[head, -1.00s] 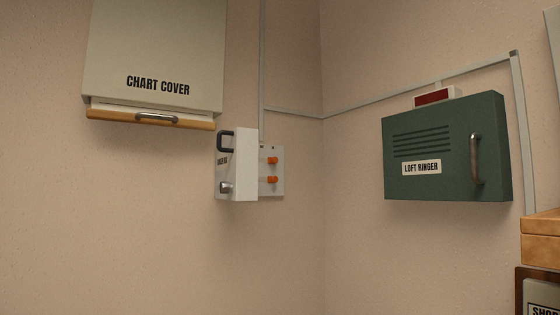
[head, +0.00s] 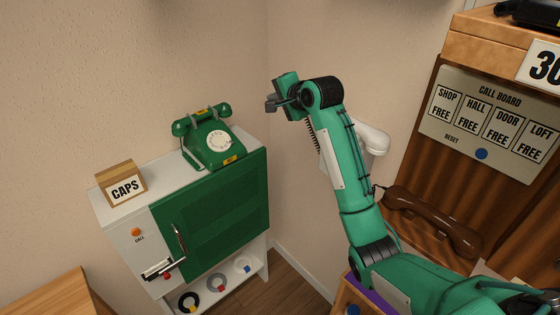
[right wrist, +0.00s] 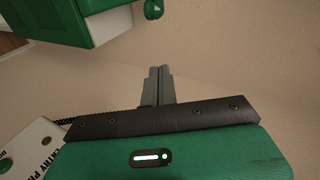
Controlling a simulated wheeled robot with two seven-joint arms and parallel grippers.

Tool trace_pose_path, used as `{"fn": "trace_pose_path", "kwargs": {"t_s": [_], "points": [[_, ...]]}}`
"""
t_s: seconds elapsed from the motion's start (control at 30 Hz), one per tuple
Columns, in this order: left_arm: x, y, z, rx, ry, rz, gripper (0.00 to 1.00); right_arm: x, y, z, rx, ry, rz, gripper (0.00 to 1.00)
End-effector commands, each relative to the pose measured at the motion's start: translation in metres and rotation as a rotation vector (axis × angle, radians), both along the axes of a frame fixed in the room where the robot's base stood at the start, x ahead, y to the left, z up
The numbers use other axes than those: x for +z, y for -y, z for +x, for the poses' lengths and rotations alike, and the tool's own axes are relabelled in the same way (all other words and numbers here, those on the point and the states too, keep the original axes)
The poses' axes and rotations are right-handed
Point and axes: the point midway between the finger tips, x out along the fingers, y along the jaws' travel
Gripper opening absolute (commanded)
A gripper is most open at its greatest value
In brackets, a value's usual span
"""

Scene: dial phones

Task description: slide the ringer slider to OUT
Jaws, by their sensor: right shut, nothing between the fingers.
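No part marked as a ringer slider or OUT can be made out now. A green dial phone (head: 212,140) stands on a white cabinet (head: 128,212) with a green door. The cabinet's left front has an orange CALL button (head: 136,231) and a slotted fitting (head: 163,268) too small to read. My right gripper (head: 271,103) is raised in the air to the right of the green phone, apart from it. Its fingers are shut and empty, and they also show together in the right wrist view (right wrist: 160,72). My left gripper is not in view.
A CAPS box (head: 122,184) stands left of the phone. A wooden top (head: 55,298) is at lower left. The wrist view shows a green cabinet (right wrist: 45,18).

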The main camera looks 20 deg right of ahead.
Motion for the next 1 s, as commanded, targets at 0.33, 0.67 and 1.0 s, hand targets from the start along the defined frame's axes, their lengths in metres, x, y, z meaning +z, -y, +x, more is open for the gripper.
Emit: {"fn": "trace_pose_path", "kwargs": {"t_s": [0.33,0.67,1.0], "points": [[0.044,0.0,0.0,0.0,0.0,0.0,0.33,0.331,-0.016,-0.178,0.003,0.273,0.323,0.0],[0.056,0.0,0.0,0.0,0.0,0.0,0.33,0.394,-0.021,-0.278,0.006,0.363,0.427,0.0],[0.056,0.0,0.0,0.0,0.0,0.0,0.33,0.395,-0.021,-0.282,0.006,0.366,0.433,0.0]]}}
